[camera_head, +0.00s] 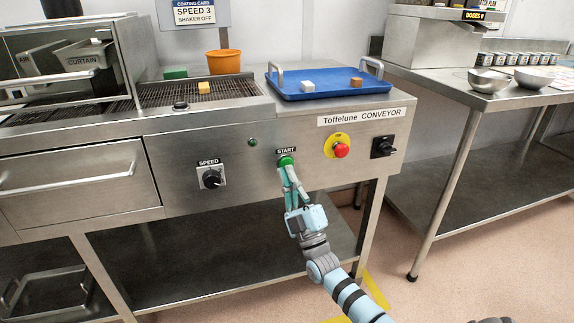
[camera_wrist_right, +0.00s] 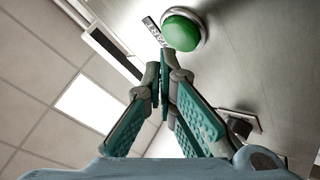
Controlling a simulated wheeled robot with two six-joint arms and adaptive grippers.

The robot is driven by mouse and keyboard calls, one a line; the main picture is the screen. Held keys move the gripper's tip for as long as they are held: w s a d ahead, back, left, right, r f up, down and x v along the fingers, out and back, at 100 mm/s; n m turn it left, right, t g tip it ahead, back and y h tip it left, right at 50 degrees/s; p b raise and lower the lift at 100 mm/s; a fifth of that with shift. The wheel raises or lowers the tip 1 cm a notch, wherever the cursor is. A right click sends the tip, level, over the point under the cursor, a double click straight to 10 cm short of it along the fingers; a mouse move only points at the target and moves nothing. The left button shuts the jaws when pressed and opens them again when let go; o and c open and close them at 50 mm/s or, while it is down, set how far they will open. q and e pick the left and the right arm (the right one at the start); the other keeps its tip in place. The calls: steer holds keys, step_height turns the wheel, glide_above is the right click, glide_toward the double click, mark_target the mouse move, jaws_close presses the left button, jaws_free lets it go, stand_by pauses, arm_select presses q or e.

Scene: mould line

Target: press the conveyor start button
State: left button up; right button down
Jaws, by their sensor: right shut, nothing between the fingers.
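The green conveyor start button (camera_head: 286,161) sits on the steel front panel under a START label. My right gripper (camera_head: 287,168) is right at the button in the head view, its fingertips overlapping the button's lower edge. In the right wrist view the green button (camera_wrist_right: 181,31) shows whole in its pale ring. The shut, empty fingers (camera_wrist_right: 160,72) end just below it there. I cannot tell whether the fingertips touch it. My left gripper is not in view.
A black speed knob (camera_head: 211,179) is left of the button. A red stop button (camera_head: 341,150) on a yellow plate and a black rotary switch (camera_head: 383,147) are right of it. A blue tray (camera_head: 322,94) lies on top. Open floor lies in front.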

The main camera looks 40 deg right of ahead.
steer(key=shift+w, duration=0.15)
steer(key=shift+w+d, duration=0.15)
steer(key=shift+w, duration=0.1)
stand_by(0.4)
